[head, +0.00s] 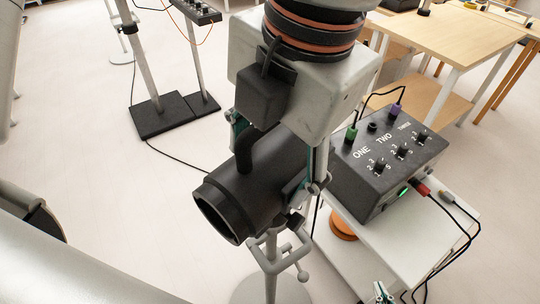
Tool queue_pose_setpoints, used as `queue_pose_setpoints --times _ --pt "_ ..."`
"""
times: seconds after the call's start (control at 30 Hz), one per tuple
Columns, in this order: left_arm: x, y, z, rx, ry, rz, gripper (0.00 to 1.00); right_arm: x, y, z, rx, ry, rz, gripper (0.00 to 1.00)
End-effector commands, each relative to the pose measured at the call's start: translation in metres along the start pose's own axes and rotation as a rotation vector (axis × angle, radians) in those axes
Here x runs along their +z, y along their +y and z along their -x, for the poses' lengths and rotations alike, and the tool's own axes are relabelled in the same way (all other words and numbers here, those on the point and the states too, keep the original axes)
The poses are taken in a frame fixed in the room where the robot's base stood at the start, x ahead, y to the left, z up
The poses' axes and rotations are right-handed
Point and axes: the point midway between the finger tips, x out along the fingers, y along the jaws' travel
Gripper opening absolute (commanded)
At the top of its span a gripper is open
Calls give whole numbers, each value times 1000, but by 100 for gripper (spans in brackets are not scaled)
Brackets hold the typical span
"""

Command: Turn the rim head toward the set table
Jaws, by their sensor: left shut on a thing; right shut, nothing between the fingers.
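The rim head, a black cylindrical lamp head (262,187), sits on a grey stand (270,262) in the middle of the head view. Its open round front faces the lower left of the picture. My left gripper (280,160) is over the lamp head and shut on it, with a finger showing on either side. The gripper's pale body hides part of the lamp's top and the exact contact. A pale wooden table (452,38) stands at the upper right; I cannot tell whether it is the set table. My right gripper (383,293) shows only its tip at the bottom edge, shut and empty.
A dark control box (372,178) with several dials and plugged cables sits on a white shelf unit (425,222) right of the lamp. An orange round thing (343,224) is below the box. Stands with black bases (160,115) are at upper left, with a cable across the floor.

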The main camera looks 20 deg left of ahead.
Motion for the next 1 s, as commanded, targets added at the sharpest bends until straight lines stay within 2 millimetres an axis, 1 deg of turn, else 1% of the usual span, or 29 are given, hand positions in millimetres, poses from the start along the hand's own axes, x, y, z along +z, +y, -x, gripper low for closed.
queue_pose_setpoints --times 0.33,0.47,0.6,0.7,1.0 --pt "2 -1 -1 -3 -7 -8 38 0 0 0 0 0 0 0" --pt "2 0 0 -2 -25 -82 38 -3 1 1 1 2 1 0" --pt "1 2 0 1 -50 -196 38 -6 2 3 2 4 1 0" --pt "0 3 -1 1 -59 -242 38 -7 2 3 2 4 1 0" --pt "0 3 -1 2 -59 -247 38 -7 2 3 2 4 1 0"
